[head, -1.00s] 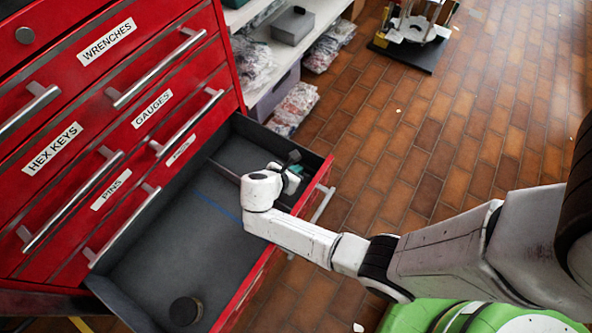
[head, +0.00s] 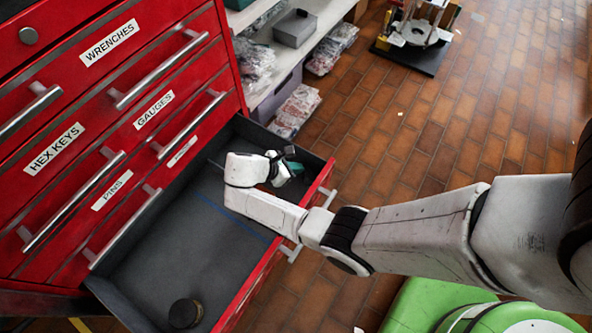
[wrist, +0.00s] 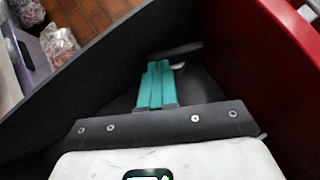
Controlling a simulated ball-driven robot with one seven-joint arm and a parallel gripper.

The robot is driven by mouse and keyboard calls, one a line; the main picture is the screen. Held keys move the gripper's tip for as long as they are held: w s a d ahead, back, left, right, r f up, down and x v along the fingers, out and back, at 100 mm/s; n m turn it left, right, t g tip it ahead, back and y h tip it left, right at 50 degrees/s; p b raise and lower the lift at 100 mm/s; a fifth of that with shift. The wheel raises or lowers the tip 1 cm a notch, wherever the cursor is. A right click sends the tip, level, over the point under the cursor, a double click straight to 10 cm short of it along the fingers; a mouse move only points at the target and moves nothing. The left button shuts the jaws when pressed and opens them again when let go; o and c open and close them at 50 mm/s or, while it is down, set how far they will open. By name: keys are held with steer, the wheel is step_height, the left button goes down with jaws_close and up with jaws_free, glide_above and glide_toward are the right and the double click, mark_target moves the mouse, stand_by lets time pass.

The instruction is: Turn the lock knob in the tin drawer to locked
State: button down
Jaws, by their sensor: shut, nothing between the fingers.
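The open drawer (head: 150,262) has a dark grey lining and extends from the lower part of the red cabinet. My gripper (head: 294,168) is over its far right end, inside the walls. In the wrist view its teal fingers (wrist: 156,82) are together and empty. A short dark bar (wrist: 172,52) with a pale spot beside it lies just past the fingertips; I cannot tell whether this is the lock knob or whether the fingers touch it. I cannot make out the knob or its setting in the head view, where my wrist covers part of that end.
A dark round tin (head: 185,313) stands in the drawer's near end. The red cabinet (head: 60,105) has closed drawers and protruding bar handles above. A shelf (head: 282,75) with bagged goods stands behind. Tiled floor is open at right. The drawer's middle is clear.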

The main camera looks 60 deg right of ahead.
steer(key=shift+w+d+m+g, duration=0.15)
steer(key=shift+d+m+g, duration=0.15)
steer(key=shift+d+m, duration=0.1)
steer(key=shift+w+d+p, duration=0.15)
steer(key=shift+d+p, duration=0.1)
steer(key=shift+p, duration=0.15)
stand_by(0.4)
steer(key=p+v, duration=0.2)
steer(key=v, duration=0.8)
steer(key=shift+w+a+r+p, duration=0.2)
steer(key=shift+r+p, duration=0.1)
steer(key=shift+p, duration=0.05)
steer(key=shift+s+y, duration=0.1)
steer(key=shift+y, duration=0.2)
